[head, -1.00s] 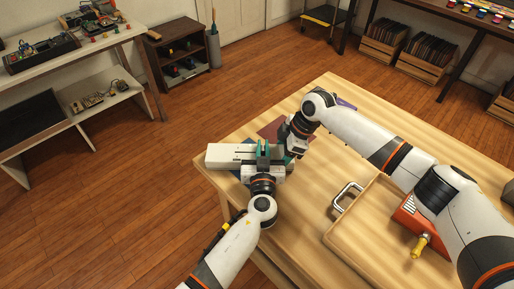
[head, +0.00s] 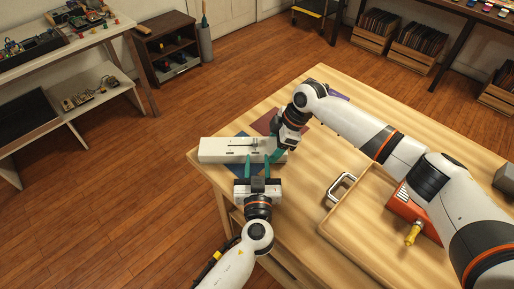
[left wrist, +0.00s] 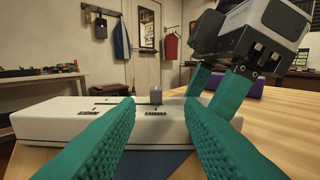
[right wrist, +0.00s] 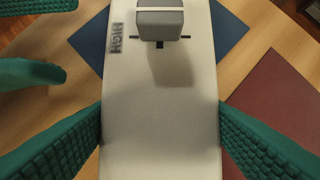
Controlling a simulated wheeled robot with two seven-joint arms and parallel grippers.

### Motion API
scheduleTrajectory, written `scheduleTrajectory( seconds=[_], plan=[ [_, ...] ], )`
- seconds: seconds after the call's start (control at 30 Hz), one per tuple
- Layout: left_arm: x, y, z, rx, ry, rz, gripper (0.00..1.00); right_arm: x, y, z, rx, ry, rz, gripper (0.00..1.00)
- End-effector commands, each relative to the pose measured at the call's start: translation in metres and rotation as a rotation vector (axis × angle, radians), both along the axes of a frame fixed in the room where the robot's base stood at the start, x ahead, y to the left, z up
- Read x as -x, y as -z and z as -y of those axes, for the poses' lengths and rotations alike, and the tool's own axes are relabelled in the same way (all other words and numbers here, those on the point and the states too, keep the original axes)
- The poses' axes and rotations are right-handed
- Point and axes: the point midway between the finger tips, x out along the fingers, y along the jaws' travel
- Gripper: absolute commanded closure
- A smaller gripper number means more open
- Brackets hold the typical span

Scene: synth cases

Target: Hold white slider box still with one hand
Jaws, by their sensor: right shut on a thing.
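The white slider box (head: 225,151) lies on the left end of the wooden table. In the right wrist view its top (right wrist: 158,120) shows the word HIGH and a grey slider knob (right wrist: 160,22) at the slot's end. The knob also shows in the left wrist view (left wrist: 156,94). My right gripper (head: 275,155) is shut on the box's right end, one finger on each long side. My left gripper (head: 259,158) is open and empty at the box's near side, its fingers pointing at it. The knob appears between its fingertips, apart from them.
A blue mat (head: 238,171) lies partly under the box, and a dark red mat (head: 268,122) lies behind. A wooden tray (head: 335,240) with a metal handle (head: 341,189) and a red box (head: 408,212) stands at the right. The table between is clear.

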Motion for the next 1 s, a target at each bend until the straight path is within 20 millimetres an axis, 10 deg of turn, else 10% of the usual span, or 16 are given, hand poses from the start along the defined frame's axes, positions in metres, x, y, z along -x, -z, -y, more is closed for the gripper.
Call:
scheduleTrajectory(
  seconds=[0.3, 0.7, 0.73, 0.87, 1.0],
  plan=[
    [0.040, 0.000, 0.000, 0.001, 0.002, -0.001, 0.65, 0.000, 0.000, 0.000, 0.001, 0.001, 0.000, 0.64],
    [0.042, 0.000, 0.000, 0.000, 0.001, 0.000, 0.65, 0.000, 0.000, 0.001, 0.001, 0.001, 0.000, 0.64],
    [0.042, 0.000, 0.000, 0.000, 0.001, 0.000, 0.65, 0.000, 0.000, 0.001, 0.001, 0.001, 0.000, 0.33],
    [0.041, 0.000, 0.000, 0.000, 0.001, 0.000, 0.65, 0.000, 0.000, 0.001, 0.001, 0.001, 0.000, 0.12],
    [0.041, 0.000, 0.000, 0.000, 0.001, 0.000, 0.65, 0.000, 0.000, 0.000, 0.001, 0.001, 0.000, 0.11]
  ],
)
